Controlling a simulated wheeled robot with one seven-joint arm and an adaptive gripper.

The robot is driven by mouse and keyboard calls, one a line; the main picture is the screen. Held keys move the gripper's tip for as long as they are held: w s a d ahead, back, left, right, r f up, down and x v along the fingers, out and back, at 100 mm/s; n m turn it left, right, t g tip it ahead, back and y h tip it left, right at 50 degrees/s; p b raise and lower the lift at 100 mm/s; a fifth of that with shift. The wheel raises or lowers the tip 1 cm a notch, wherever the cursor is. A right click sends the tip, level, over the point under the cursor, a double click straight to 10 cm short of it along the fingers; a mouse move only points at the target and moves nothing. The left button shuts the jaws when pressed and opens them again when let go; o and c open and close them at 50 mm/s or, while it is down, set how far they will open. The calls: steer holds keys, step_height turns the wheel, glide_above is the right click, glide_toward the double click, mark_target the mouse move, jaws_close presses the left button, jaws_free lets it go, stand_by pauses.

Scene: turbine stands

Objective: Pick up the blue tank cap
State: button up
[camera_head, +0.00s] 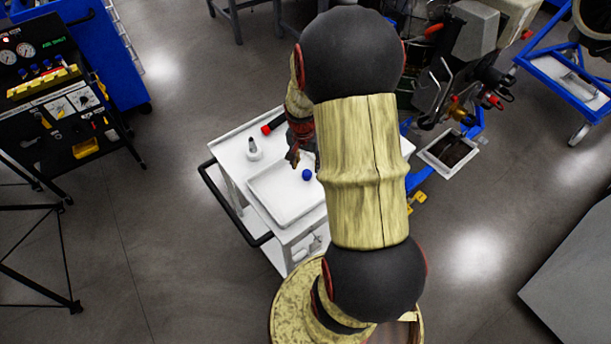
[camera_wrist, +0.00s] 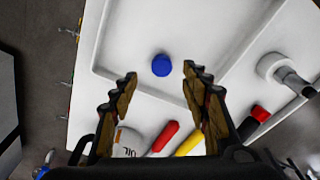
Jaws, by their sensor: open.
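The blue tank cap (camera_head: 307,175) is a small round cap lying in the shallow white tray (camera_head: 268,205) on top of a white cart. In the wrist view the blue cap (camera_wrist: 161,65) lies just beyond my fingertips, near the middle between them. My gripper (camera_wrist: 160,80) is open and empty, with its two fingers spread on either side of the cap's line. In the head view my gripper (camera_head: 297,158) hangs over the cart, partly hidden behind my arm, just up and left of the cap.
A white-and-grey spouted item (camera_wrist: 284,72), a red-and-black tool (camera_wrist: 256,118), red (camera_wrist: 166,136) and yellow (camera_wrist: 190,143) handles and a white container (camera_wrist: 127,140) stand or lie near the tray. The cart has a black handle (camera_head: 232,208). A machine with blue frame parts stands at upper right.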

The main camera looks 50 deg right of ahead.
mark_target(307, 173)
steer(key=f, duration=0.2)
steer(key=f+b, duration=0.1)
steer(key=f, duration=0.1)
steer(key=d+f, duration=0.1)
steer(key=f, duration=0.1)
steer(key=shift+w+b, duration=0.3)
steer(key=shift+c, duration=1.2)
steer(key=c, duration=0.7)
